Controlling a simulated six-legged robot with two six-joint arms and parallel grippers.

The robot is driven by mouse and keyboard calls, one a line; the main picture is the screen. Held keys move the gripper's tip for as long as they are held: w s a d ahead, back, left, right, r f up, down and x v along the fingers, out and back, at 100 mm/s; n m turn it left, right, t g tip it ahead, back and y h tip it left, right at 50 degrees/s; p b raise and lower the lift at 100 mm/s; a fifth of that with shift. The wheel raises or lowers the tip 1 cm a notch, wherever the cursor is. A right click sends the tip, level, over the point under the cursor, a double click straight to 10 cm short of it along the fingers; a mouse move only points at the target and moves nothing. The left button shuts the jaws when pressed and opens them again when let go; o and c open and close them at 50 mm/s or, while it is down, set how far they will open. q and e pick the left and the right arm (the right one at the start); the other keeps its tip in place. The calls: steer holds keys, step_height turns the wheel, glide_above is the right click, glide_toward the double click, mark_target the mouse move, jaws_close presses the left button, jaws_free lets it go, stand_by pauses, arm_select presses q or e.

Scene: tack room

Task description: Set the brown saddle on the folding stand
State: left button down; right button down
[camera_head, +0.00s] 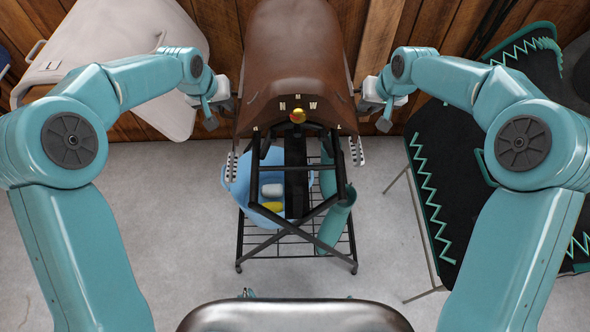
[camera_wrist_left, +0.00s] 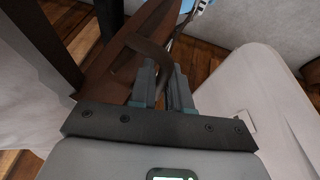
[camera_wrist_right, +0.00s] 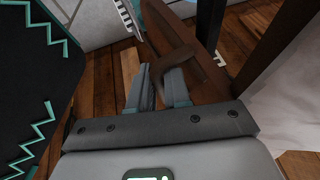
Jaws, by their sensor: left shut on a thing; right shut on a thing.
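The brown saddle (camera_head: 295,55) is in the upper middle of the head view, level between my two grippers. The black folding stand (camera_head: 297,190) is below it and extends toward me. The saddle's near end overlaps the stand's top in the picture; I cannot tell if they touch. My left gripper (camera_head: 228,103) is shut on the saddle's left side, where the left wrist view shows a brown loop (camera_wrist_left: 128,45) at the fingers. My right gripper (camera_head: 366,103) is shut on the right side, at a similar brown loop (camera_wrist_right: 181,58) in the right wrist view.
A blue tub (camera_head: 241,186) with a yellow and a pale item and a green roll (camera_head: 337,218) sit on the stand's lower rack. A pale table (camera_head: 100,50) stands at left, a black table with green zigzag trim (camera_head: 425,150) at right. Wooden wall behind.

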arm_select(q)
steer(key=shift+d+f, duration=0.1)
steer(key=shift+f, duration=0.1)
arm_select(e)
steer(key=shift+a+f, duration=0.15)
steer(key=shift+f, duration=0.05)
arm_select(q)
steer(key=c, duration=1.1)
jaws_free()
steer(key=shift+f, duration=0.1)
arm_select(e)
steer(key=c, duration=1.1)
jaws_free()
steer(key=shift+f, duration=0.15)
arm_select(q)
steer(key=shift+s, duration=0.1)
arm_select(e)
steer(key=shift+s, duration=0.1)
arm_select(q)
steer(key=v, duration=0.8)
arm_select(e)
steer(key=v, duration=1.2)
